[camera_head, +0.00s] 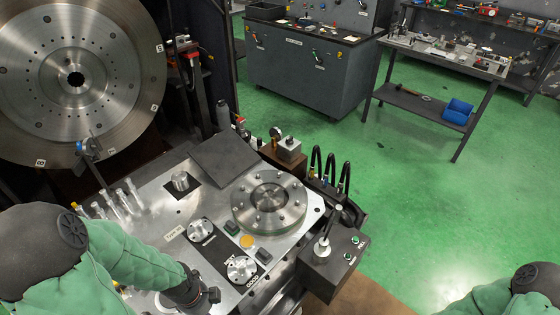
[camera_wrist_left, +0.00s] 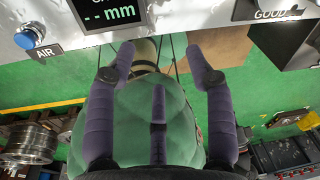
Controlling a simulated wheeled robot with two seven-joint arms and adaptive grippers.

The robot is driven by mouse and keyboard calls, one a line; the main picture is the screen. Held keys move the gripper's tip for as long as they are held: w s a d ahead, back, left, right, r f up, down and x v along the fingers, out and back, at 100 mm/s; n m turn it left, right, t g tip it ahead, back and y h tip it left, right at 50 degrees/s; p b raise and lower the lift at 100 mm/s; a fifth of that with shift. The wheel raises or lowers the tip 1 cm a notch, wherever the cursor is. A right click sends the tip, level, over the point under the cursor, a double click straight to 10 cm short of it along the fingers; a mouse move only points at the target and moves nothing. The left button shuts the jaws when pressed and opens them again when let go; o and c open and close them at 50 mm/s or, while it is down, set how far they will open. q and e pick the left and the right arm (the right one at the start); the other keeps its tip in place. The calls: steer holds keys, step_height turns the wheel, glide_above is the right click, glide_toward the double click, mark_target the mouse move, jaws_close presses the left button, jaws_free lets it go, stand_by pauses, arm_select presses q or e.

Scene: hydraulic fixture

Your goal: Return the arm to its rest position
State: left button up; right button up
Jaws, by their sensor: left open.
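My left arm (camera_head: 140,258) comes in from the lower left of the head view in a green sleeve. It reaches over the front part of the hydraulic fixture (camera_head: 147,200), and its dark wrist is at the bottom edge. In the left wrist view my left gripper (camera_wrist_left: 161,52) has its two dark fingers spread wide with nothing held between them. Beyond the fingers are a green-covered part of my own body and the fixture's front edge. My right arm (camera_head: 505,295) shows only as a green sleeve and dark joint at the lower right; its gripper is out of view.
The fixture carries a round steel flange (camera_head: 270,203), two smaller knobs and clear tubes (camera_head: 122,200). A lever box (camera_head: 330,265) stands at its right. The wrist view shows a display (camera_wrist_left: 108,15) and a blue AIR button (camera_wrist_left: 27,38). Green floor (camera_head: 430,190) is clear to the right.

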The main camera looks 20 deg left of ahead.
arm_select(q)
steer(key=w+d+f+n+h, duration=0.2)
steer(key=w+d+f+n, duration=0.4)
steer(key=w+d+n, duration=0.35)
steer(key=w+d+f+n, duration=0.1)
steer(key=d+f+n, duration=0.8)
steer(key=d, duration=0.3)
steer(key=shift+w+d+f+n+h, duration=0.3)
steer(key=shift+w+n+h, duration=0.05)
steer(key=shift+h, duration=0.05)
steer(key=shift+c, duration=0.3)
